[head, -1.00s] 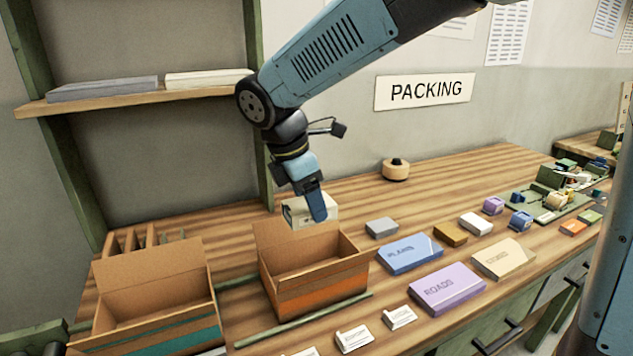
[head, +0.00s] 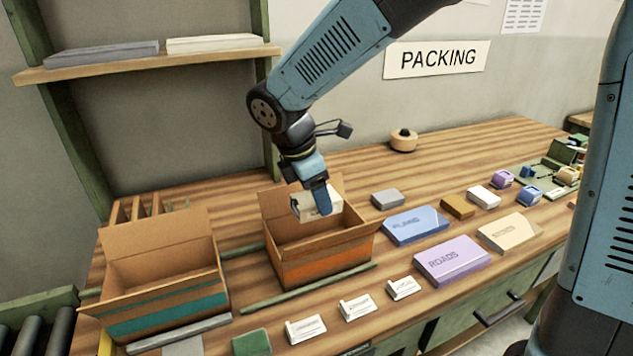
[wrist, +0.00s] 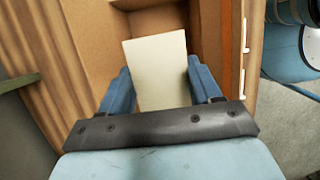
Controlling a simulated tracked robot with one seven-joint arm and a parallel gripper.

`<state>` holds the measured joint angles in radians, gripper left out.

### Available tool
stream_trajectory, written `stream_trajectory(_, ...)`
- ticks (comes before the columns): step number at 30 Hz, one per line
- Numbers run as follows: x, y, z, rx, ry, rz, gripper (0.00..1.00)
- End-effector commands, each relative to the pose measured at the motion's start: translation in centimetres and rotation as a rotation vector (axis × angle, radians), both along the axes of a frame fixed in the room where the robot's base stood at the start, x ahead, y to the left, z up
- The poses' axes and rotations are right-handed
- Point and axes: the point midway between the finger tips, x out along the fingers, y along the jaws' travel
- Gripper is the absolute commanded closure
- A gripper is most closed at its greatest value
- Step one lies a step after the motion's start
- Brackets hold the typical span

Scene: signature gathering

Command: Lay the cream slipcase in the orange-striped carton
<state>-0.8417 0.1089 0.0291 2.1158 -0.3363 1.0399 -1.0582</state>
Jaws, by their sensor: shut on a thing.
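The cream slipcase (head: 308,206) is between the fingers of my gripper (head: 321,200), which is shut on it. In the head view it is at the mouth of the orange-striped carton (head: 325,265), partly hidden by a blue finger. The wrist view shows the slipcase (wrist: 158,72) as a pale block between both blue fingers of my gripper (wrist: 160,92), with the carton's brown inside around it. The carton's flaps stand open. Whether the slipcase touches the carton floor cannot be told.
A teal-striped carton (head: 165,303) stands open to the left. Blue (head: 416,226), lilac (head: 452,261) and cream (head: 510,232) flat cases lie to the right. Small label cards (head: 357,307) stand in front. A green rail (head: 308,288) runs before the orange-striped carton.

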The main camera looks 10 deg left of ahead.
Motion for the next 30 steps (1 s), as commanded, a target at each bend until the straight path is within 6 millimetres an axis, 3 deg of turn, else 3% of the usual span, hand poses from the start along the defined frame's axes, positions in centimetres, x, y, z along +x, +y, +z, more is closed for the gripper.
stream_trajectory(30,0.0,0.0,-9.8,-0.002,0.002,0.001,0.66)
